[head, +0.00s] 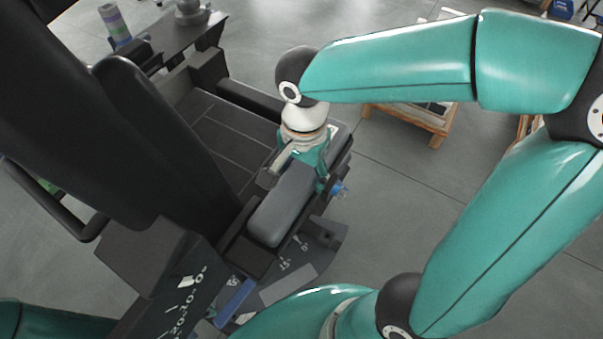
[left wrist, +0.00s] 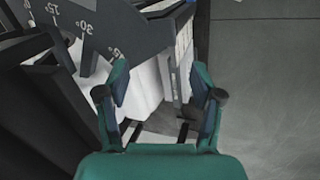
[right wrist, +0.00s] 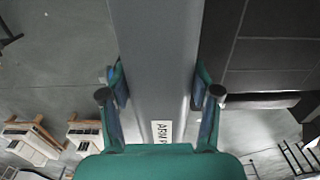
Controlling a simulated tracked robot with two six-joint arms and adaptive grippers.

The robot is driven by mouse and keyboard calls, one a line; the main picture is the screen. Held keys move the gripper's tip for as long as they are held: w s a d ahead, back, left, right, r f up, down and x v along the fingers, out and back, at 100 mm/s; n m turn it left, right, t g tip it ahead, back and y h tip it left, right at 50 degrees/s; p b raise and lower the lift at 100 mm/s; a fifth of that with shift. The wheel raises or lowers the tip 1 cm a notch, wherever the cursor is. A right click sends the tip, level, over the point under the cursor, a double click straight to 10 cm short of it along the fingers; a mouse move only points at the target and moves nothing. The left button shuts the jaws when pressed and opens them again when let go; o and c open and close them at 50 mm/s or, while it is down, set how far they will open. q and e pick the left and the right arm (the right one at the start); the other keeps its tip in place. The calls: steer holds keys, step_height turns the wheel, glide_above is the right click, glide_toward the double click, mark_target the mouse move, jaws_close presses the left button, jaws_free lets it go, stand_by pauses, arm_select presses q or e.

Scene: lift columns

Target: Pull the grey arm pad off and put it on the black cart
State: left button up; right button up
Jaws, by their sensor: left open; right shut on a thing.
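The grey arm pad (head: 282,207) lies along the right side of the black chair in the head view, over a dark support. My right gripper (head: 298,178) is shut across the pad from above. In the right wrist view the pad (right wrist: 157,60) runs between the two fingers, with a white label reading "ARM P". I cannot tell whether the pad has come clear of its support. My left gripper (left wrist: 160,75) is open and empty, low by a dark plate with degree marks (left wrist: 95,25). I cannot clearly identify the black cart.
The tall black backrest (head: 165,140) is left of the pad. A wooden pallet (head: 425,122) is on the floor behind my right arm.

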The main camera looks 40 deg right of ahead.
step_height(320, 180, up, 10)
steer(key=shift+r, duration=0.35)
steer(key=shift+r+p, duration=0.35)
steer(key=shift+p, duration=0.25)
stand_by(0.5)
step_height(320, 180, up, 5)
steer(key=p, duration=0.4)
glide_above(303, 169)
steer(key=shift+r+p, duration=0.95)
steer(key=shift+p, duration=0.05)
steer(key=shift+w, duration=0.1)
